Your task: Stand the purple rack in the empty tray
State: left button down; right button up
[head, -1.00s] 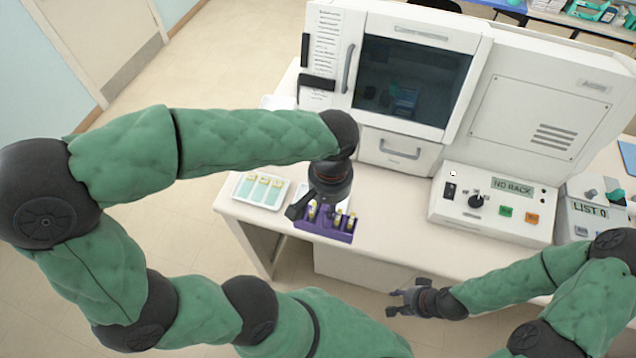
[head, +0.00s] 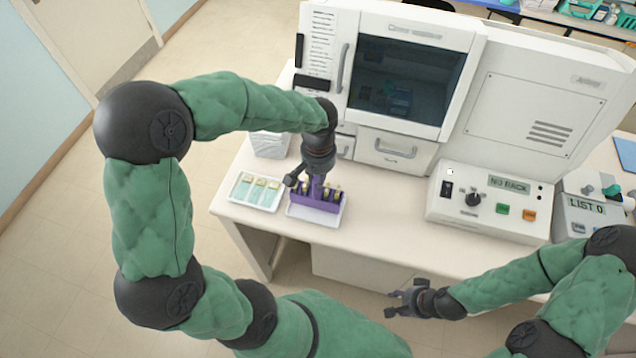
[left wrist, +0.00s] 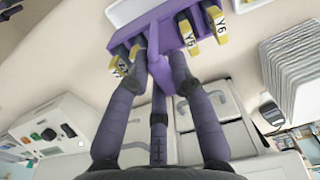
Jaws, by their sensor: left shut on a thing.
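The purple rack (head: 318,203) stands upright with several yellow-labelled slides or bottles in it. My left gripper (head: 311,181) is shut on its upright handle, which also shows between the fingers in the left wrist view (left wrist: 160,66). The rack is over the white empty tray (head: 331,222), whose rim shows at its front and right; I cannot tell if it touches the tray floor. In the left wrist view the tray (left wrist: 122,12) shows behind the rack. My right gripper (head: 398,302) is open and empty, low in front of the table.
A white tray with several yellow-topped slides (head: 254,192) lies just left of the rack. A stack of white trays (head: 270,144) stands behind. The machine (head: 408,75) and the "NO RACK" control box (head: 490,203) stand at the back and right. The table between is clear.

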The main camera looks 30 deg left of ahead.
aim_at(318, 192)
pick_arm(q)
jog(key=shift+w+a+f, duration=0.1)
jog(key=shift+f, duration=1.45)
jog(key=shift+f, duration=0.15)
jog(key=c, duration=1.1)
grip_release()
notch_tip(318, 192, up, 12)
jog(key=shift+r+p, duration=0.15)
jog(key=shift+p, duration=0.25)
